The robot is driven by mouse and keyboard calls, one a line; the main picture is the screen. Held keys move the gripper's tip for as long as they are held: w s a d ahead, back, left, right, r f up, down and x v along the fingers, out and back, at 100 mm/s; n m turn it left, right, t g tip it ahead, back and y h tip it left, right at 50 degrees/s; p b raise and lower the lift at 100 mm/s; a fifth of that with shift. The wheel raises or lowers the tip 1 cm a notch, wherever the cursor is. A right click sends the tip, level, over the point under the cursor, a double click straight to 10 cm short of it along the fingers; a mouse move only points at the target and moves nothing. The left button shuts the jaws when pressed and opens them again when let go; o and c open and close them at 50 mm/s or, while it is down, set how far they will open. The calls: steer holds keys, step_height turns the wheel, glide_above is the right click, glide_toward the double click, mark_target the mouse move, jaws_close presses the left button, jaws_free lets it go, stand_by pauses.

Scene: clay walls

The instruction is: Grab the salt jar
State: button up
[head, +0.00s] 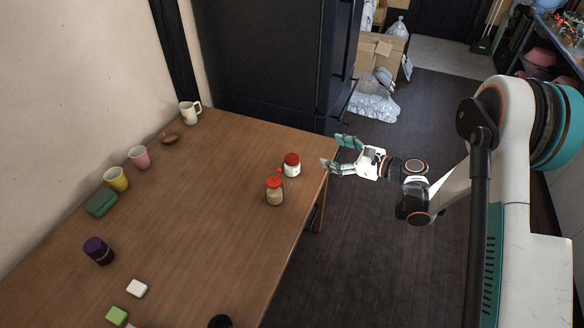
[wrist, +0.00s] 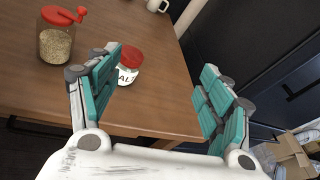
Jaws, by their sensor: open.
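The salt jar (head: 292,165) is a small white-bodied jar with a red lid, standing upright near the table's right edge. In the wrist view the salt jar (wrist: 129,68) shows part of its label, with the left finger covering its left side. My gripper (head: 337,152) is open and empty at the table's right edge, to the right of the jar and apart from it in the head view. In the wrist view my gripper (wrist: 160,95) has its teal-padded fingers spread wide, with the jar beyond the left finger.
A grinder jar with a red crank lid (head: 275,190) stands close beside the salt jar; it also shows in the wrist view (wrist: 57,40). A dark cabinet (head: 268,60) stands behind.

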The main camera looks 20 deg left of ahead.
mark_target(298, 161)
step_height(298, 161, down, 9)
steer(key=s+a+m+y, duration=0.2)
steer(key=m+y, duration=0.1)
steer(key=b+x, duration=0.3)
steer(key=x, duration=0.5)
steer(key=shift+s+f, duration=0.15)
steer(key=shift+b+x, duration=1.2)
steer(key=shift+x, duration=1.7)
steer(key=shift+d, duration=0.1)
steer(key=shift+c, duration=0.6)
steer(key=c, duration=1.2)
